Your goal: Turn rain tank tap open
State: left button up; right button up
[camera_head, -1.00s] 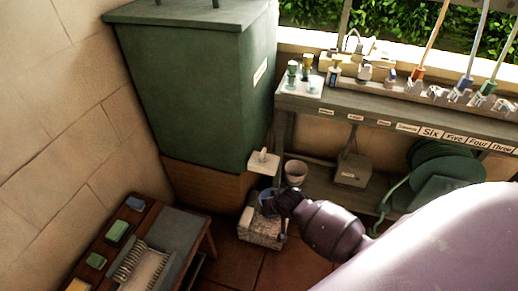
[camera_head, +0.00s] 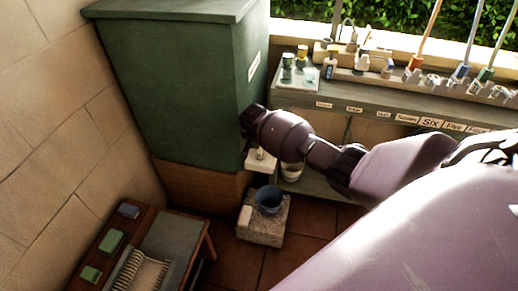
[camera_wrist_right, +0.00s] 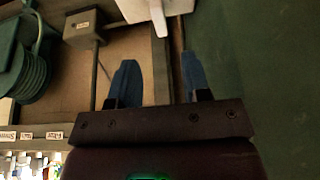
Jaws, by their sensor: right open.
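The green rain tank (camera_head: 175,85) stands at the back left on a brick base. Its tap, a white block (camera_head: 262,163), sits low at the tank's right corner, partly hidden by my right arm. In the right wrist view the white tap lever (camera_wrist_right: 158,17) shows at the top, beyond the fingertips and roughly in line with the gap. My right gripper (camera_wrist_right: 157,78) is open and empty, with two blue fingers apart; the tank wall is close on the right. In the head view the right gripper (camera_head: 248,125) is beside the tank, just above the tap. My left gripper is out of view.
A blue bucket (camera_head: 269,200) stands on a speckled stone block (camera_head: 262,228) below the tap. A labelled shelf (camera_head: 390,108) runs right. A low bench (camera_head: 170,245) with brushes stands front left.

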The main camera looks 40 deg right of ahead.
aim_at(261, 149)
jog(key=b+x, duration=0.1)
jog(key=x, duration=0.3)
jog(key=b+x, duration=0.2)
jog(key=x, duration=0.1)
jog(key=shift+s+f, duration=0.15)
jog(key=shift+f, duration=0.3)
jog(key=shift+w+d+f+b, duration=0.3)
jog(key=shift+w+f+b, duration=0.1)
jog(key=shift+f, duration=0.15)
jog(key=shift+r, duration=0.1)
jog(key=shift+c, duration=0.4)
grip_shut()
